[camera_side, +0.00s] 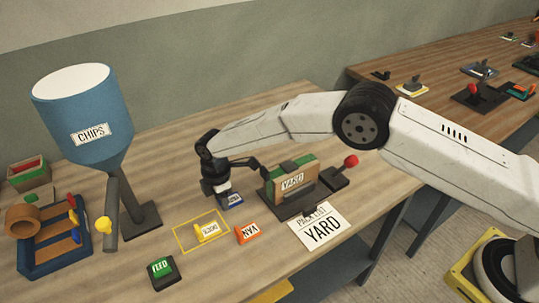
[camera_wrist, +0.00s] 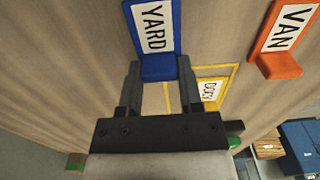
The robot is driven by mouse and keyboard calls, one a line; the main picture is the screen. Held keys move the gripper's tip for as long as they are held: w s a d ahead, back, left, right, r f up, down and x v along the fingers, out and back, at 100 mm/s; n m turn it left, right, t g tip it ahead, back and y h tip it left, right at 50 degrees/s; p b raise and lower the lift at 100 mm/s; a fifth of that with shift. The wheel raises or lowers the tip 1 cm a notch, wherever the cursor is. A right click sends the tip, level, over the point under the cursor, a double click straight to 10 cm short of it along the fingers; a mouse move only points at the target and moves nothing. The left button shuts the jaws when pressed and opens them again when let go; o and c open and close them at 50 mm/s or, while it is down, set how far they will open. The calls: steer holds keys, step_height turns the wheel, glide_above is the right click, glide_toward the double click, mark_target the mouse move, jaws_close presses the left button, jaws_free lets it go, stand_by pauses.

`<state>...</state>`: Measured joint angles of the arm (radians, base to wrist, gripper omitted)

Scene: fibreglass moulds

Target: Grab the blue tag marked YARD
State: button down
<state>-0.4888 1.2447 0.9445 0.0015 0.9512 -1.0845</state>
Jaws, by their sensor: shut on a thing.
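The blue tag (camera_wrist: 154,66) has a white label reading YARD, and its near raised end sits between the two fingertips of my gripper (camera_wrist: 158,62) in the wrist view. My gripper is shut on that end. In the side view the blue tag (camera_side: 233,200) shows at the tip of my gripper (camera_side: 224,192), partly hidden by it. It is at or very near the table top; I cannot tell whether it touches.
An orange VAN tag (camera_side: 248,233) and a yellow DOCK tag (camera_side: 208,231) lie close by, the yellow one within a yellow outline. A green tag (camera_side: 160,270) is nearer. A dark stand with a YARD board (camera_side: 292,182) and a YARD card (camera_side: 322,228) are to the right. A blue CHIPS hopper (camera_side: 88,110) stands left.

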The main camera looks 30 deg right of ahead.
steer(key=shift+r, duration=0.15)
steer(key=shift+r, duration=1.4)
steer(key=shift+s+d+r, duration=0.1)
steer(key=shift+s+r, duration=0.1)
steer(key=shift+r, duration=0.05)
steer(key=s+d+r, duration=0.2)
steer(key=s+r, duration=0.2)
steer(key=s, duration=0.2)
steer(key=s+d+r, duration=0.3)
steer(key=s+r, duration=0.2)
steer(key=s, duration=0.1)
steer(key=shift+s+d+r, duration=0.15)
steer(key=shift+s+d, duration=0.05)
steer(key=shift+d, duration=0.05)
